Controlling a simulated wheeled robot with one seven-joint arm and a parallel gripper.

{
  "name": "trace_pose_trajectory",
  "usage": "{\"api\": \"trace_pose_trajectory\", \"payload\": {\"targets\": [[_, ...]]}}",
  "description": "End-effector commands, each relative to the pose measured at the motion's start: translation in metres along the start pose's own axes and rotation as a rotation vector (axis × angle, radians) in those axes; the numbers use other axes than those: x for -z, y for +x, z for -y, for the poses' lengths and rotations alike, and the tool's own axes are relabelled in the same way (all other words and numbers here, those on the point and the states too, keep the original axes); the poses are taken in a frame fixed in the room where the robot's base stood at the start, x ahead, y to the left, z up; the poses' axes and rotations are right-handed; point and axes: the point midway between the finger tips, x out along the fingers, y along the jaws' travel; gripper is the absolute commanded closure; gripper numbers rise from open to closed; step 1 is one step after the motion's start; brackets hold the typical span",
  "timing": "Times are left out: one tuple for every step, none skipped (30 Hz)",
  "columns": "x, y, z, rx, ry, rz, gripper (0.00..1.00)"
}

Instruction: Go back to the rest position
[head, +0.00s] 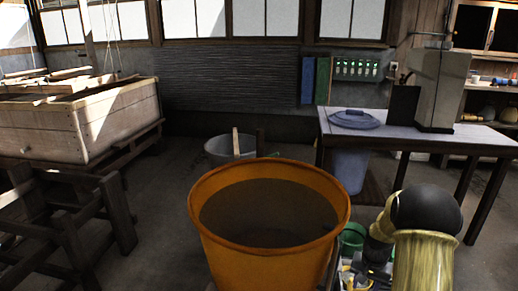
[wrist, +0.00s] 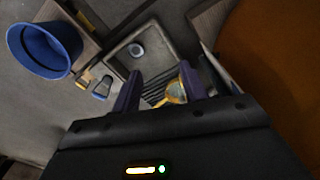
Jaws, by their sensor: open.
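My gripper (wrist: 159,82) shows in the wrist view with its two dark purple fingers apart. Nothing is clamped between them. A small yellow and whitish item (wrist: 177,93) appears beyond the fingers, close to the right one; I cannot tell what it is or how far below it lies. In the head view my arm (head: 423,255) is folded at the lower right, beside the large orange tub, and my gripper itself is not visible there.
The orange tub (head: 265,255) stands close in front of me. A table (head: 455,140) with a blue lid (head: 355,119) is at right, a wooden box (head: 110,120) at left. The wrist view shows a blue bucket (wrist: 45,68) and a grey tray (wrist: 115,50). Some floor between is clear.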

Motion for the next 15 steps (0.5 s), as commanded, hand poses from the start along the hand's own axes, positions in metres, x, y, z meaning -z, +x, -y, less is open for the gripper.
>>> {"api": "trace_pose_trajectory", "payload": {"targets": [[-0.007, -0.009, 0.006, 0.001, -0.02, -0.008, 0.57], [-0.011, -0.013, 0.009, 0.002, -0.03, -0.011, 0.57], [-0.017, -0.019, 0.014, 0.003, -0.046, -0.017, 0.57], [-0.022, -0.024, 0.017, 0.004, -0.06, -0.021, 0.57], [-0.027, -0.029, 0.021, 0.005, -0.075, -0.027, 0.57], [-0.035, -0.037, 0.026, 0.007, -0.097, -0.035, 0.57], [-0.043, -0.043, 0.03, 0.008, -0.114, -0.041, 0.57], [-0.051, -0.05, 0.033, 0.01, -0.13, -0.048, 0.57], [-0.062, -0.059, 0.038, 0.012, -0.156, -0.059, 0.57], [-0.071, -0.065, 0.04, 0.014, -0.175, -0.065, 0.57], [-0.081, -0.071, 0.043, 0.016, -0.193, -0.072, 0.57], [-0.093, -0.079, 0.047, 0.019, -0.218, -0.084, 0.57], [-0.102, -0.085, 0.049, 0.021, -0.237, -0.09, 0.57], [-0.112, -0.09, 0.051, 0.023, -0.256, -0.097, 0.57], [-0.125, -0.097, 0.053, 0.026, -0.281, -0.108, 0.57]]}}
